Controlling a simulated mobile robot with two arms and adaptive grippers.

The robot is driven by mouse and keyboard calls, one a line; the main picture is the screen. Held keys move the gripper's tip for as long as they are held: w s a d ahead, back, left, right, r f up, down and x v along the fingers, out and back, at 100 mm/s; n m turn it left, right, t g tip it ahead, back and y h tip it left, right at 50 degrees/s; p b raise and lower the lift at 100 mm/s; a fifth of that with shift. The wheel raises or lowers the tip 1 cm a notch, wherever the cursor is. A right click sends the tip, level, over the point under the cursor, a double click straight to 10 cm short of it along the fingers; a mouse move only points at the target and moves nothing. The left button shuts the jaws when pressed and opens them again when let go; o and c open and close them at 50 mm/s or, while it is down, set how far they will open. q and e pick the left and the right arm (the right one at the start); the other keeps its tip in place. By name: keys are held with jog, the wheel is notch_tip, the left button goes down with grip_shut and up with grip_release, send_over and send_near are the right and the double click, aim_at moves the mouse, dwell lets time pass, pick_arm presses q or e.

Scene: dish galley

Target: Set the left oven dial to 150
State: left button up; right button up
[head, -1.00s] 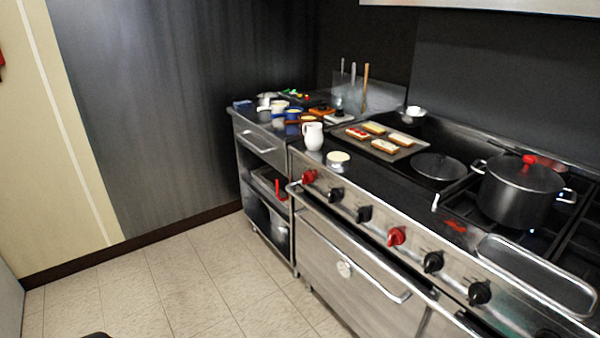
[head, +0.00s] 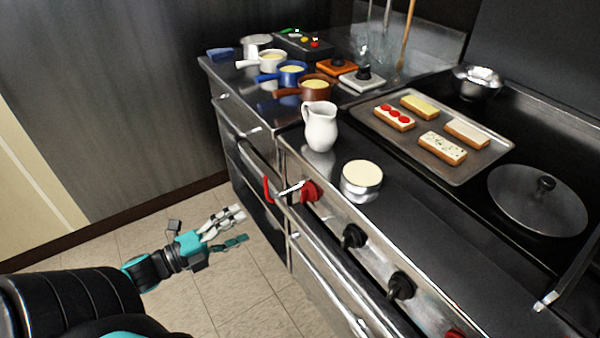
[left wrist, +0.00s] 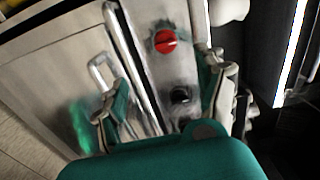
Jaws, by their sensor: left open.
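The leftmost oven dial is a red knob (head: 310,191) on the steel front panel of the range, below the white pitcher. In the left wrist view the red knob (left wrist: 165,41) lies ahead, between the two fingers. I cannot read any numbers around it. A black knob (head: 354,237) is next to it, and it also shows in the left wrist view (left wrist: 181,95). My left gripper (head: 241,226) is open and empty, to the left of the range front and apart from the red knob. My right gripper is not in view.
A steel oven handle bar (head: 330,262) runs along the front below the knobs. A white pitcher (head: 321,127) and a round cream-topped tin (head: 361,180) stand at the edge above. A tray (head: 478,174) of toasts and several pans sit behind. The floor left of the range is clear.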

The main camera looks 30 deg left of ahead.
pick_arm(q)
send_near(301, 197)
jog(key=x, duration=1)
jog(key=shift+w, duration=0.2)
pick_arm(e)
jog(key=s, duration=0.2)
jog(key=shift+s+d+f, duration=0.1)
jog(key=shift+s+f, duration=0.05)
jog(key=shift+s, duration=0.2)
pick_arm(q)
jog(key=c, duration=1.2)
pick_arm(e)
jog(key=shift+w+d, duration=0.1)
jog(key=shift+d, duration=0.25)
